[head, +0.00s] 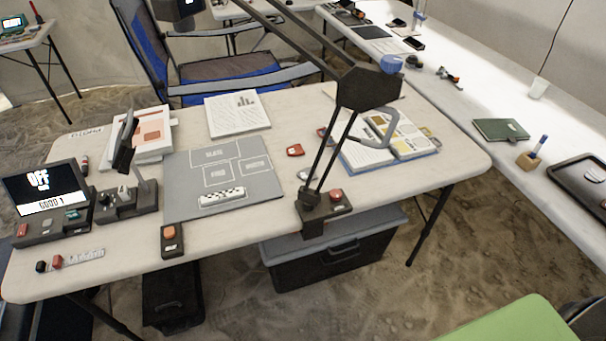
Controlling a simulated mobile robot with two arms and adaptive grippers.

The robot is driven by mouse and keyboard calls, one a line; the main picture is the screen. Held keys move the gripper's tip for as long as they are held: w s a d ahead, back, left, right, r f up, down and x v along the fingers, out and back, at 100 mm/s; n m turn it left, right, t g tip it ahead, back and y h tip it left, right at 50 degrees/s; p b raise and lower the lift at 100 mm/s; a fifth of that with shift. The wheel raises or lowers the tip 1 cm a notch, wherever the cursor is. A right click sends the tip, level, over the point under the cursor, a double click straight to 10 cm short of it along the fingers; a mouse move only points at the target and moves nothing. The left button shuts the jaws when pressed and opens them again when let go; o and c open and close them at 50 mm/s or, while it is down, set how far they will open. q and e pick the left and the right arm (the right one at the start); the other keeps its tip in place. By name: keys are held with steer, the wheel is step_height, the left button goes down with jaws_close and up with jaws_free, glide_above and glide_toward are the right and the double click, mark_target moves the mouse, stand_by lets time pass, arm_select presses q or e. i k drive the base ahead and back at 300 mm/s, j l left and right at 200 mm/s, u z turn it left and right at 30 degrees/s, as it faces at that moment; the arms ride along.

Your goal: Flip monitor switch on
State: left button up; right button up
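A small dark monitor (47,189) stands at the left end of the white table; its lit screen reads "OFF" with a white strip of text below. Its base (50,229) carries a red button (22,230) and a teal button (73,214). A separate small dark switch box (172,241) with an orange-red top sits at the table's front edge. Another red button (336,195) is on the clamped base of the desk lamp (322,207). I cannot tell from the labels which of these is the monitor's switch. Neither of my grippers is in view.
The lamp arm (370,88) rises over the table's right half. A grey mat (262,195), a dark stand (128,203), papers (237,114) and an open book (390,150) lie on the table. A blue folding chair (222,87) stands behind; a dark crate (330,262) sits below.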

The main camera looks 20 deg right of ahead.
mark_target(23, 229)
steer(key=u, duration=1.25)
steer(key=i+j, duration=0.25)
steer(key=i, duration=0.15)
